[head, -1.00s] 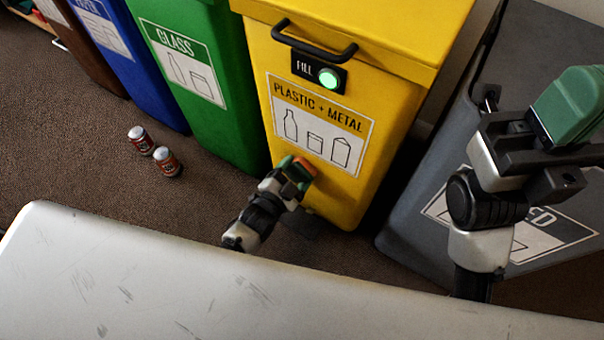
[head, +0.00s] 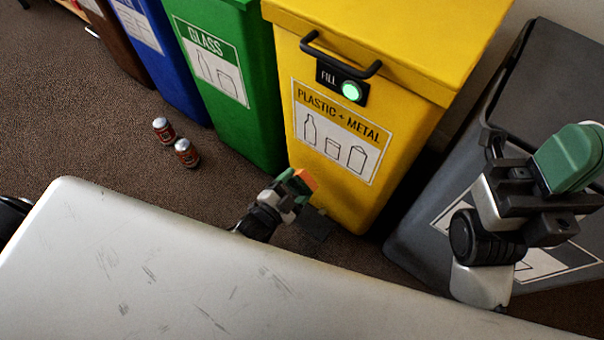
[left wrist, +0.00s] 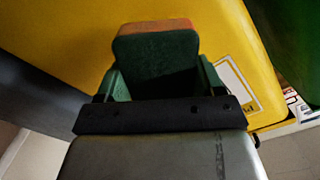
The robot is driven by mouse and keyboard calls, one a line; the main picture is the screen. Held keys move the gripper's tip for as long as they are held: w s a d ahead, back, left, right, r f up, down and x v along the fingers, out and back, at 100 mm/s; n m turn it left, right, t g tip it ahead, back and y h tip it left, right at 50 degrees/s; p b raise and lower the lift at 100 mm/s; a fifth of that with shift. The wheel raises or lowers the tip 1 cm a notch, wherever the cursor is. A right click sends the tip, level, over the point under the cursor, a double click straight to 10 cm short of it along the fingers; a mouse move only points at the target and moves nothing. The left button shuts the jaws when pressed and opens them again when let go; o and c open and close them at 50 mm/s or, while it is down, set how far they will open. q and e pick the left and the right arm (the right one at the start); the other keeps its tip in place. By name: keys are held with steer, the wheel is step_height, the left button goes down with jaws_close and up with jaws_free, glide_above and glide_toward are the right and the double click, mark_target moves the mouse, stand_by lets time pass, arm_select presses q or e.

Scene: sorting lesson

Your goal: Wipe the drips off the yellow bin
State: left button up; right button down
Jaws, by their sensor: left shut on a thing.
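The yellow bin (head: 367,198) stands right of centre in the head view, labelled plastic and metal. It also fills much of the left wrist view (left wrist: 50,45). No drips can be made out on its visible front. My left gripper (head: 293,190) is shut on a green sponge with an orange face (head: 306,179), in front of the bin's lower left side. The sponge also shows in the left wrist view (left wrist: 156,48); whether it touches the bin I cannot tell. My right gripper (head: 562,172), with green finger parts, is raised before the grey bin; its opening is unclear.
A green glass bin (head: 262,128) and a blue bin (head: 175,75) stand to the left. A grey bin (head: 425,225) stands to the right. Two cans, one (head: 164,130) behind the other (head: 187,153), stand on the carpet. A black handle (head: 338,62) juts from the yellow bin.

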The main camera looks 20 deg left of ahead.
arm_select(q)
steer(key=shift+s+a, duration=0.15)
steer(key=shift+s, duration=0.25)
steer(key=shift+s, duration=0.1)
steer(key=shift+p+v, duration=0.75)
steer(key=shift+v, duration=0.65)
